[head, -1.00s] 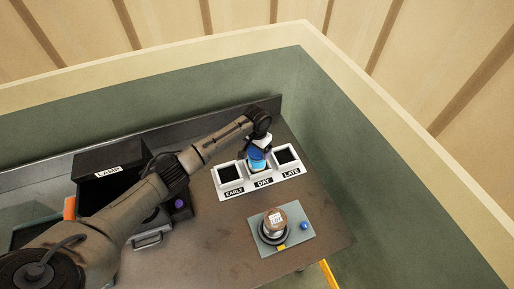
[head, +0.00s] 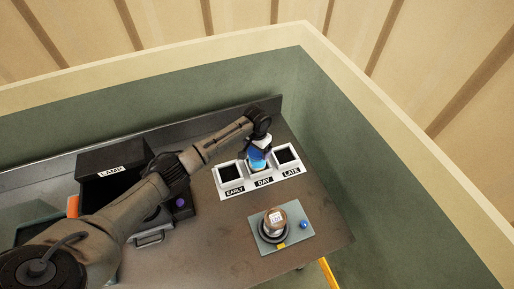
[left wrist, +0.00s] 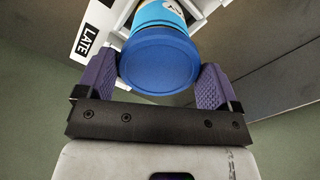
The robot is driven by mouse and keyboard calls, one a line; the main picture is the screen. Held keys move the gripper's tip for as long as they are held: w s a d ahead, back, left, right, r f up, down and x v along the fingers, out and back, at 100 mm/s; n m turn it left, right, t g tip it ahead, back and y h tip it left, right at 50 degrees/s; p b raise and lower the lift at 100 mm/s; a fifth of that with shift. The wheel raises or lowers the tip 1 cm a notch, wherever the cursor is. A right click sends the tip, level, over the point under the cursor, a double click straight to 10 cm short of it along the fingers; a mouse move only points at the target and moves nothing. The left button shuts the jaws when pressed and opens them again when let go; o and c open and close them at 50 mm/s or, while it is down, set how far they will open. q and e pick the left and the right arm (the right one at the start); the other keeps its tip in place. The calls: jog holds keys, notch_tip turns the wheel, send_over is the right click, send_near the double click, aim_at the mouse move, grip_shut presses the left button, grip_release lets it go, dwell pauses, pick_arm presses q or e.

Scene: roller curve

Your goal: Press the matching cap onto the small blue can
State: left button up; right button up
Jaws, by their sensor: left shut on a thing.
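The small light-blue can (head: 257,164) stands in the DAY compartment of a white three-part holder (head: 234,191). In the left wrist view the can (left wrist: 160,14) shows behind a round darker-blue cap (left wrist: 160,62). The cap sits over the can's end and looks in line with it. I cannot tell whether it is fully seated. My left gripper (head: 256,148) is above the DAY compartment. Its purple fingers (left wrist: 160,82) are shut on the cap from both sides. The gripper partly hides the can and cap in the head view. My right gripper is not in view.
The EARLY (head: 229,173) and LATE (head: 286,155) compartments show dark, empty-looking openings. A black box marked LAMP (head: 100,160) stands at left. The front middle of the table is clear.

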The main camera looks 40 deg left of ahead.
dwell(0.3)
pick_arm(q)
jog(key=shift+p, duration=0.45)
jog(key=shift+f, duration=0.15)
dwell(1.0)
jog(key=shift+f, duration=0.5)
dwell(0.5)
jog(key=shift+b, duration=0.3)
jog(key=o, duration=0.7)
jog(key=shift+c, duration=0.2)
jog(key=shift+r+p, duration=0.2)
jog(key=shift+p, duration=0.1)
